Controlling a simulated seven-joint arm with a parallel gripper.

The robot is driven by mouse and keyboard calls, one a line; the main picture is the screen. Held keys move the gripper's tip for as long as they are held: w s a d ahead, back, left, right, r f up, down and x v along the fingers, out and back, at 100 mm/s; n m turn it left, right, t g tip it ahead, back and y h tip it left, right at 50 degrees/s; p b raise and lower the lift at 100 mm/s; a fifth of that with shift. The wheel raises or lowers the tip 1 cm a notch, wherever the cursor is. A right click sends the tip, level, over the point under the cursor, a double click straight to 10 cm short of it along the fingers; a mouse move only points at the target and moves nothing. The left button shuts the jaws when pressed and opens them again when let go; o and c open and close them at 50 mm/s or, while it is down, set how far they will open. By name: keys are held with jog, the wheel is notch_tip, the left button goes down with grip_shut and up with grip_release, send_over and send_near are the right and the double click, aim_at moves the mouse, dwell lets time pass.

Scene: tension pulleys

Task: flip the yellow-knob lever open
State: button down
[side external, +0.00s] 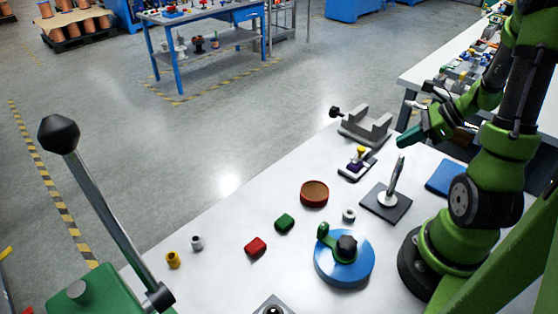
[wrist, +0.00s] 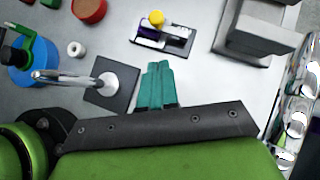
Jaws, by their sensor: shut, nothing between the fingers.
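The yellow knob (side external: 361,151) sits on a small lever device with a dark base (side external: 356,165) near the far edge of the white table. In the wrist view the yellow knob (wrist: 156,18) stands at the upper middle, with purple and white parts on the dark base (wrist: 165,40) beside it. My gripper (side external: 402,141) has green fingers and is above the table, right of the lever device in the side view. In the wrist view its fingertips (wrist: 158,66) are together, empty and apart from the device.
A grey vise-like block (side external: 366,126) stands behind the lever device. A metal post on a dark plate (side external: 387,203) stands in front. A red-brown round dish (side external: 314,194), a blue disc with a green handle (side external: 344,260) and small blocks lie nearer. A blue pad (side external: 446,178) lies right.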

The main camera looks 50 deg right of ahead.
aim_at(361, 150)
jog(key=x, duration=0.4)
jog(key=w+r+x, duration=0.1)
jog(key=x, duration=0.1)
jog(key=shift+a, duration=0.3)
jog(key=shift+w+a+f, duration=0.1)
jog(key=shift+w+a, duration=0.2)
jog(key=shift+w, duration=0.4)
jog(key=shift+w+a, duration=0.35)
jog(key=shift+a, duration=0.05)
jog(key=shift+w+a, duration=0.4)
jog(key=shift+w, duration=1.6)
dwell(0.3)
jog(key=v, duration=1.7)
jog(key=shift+f, duration=0.1)
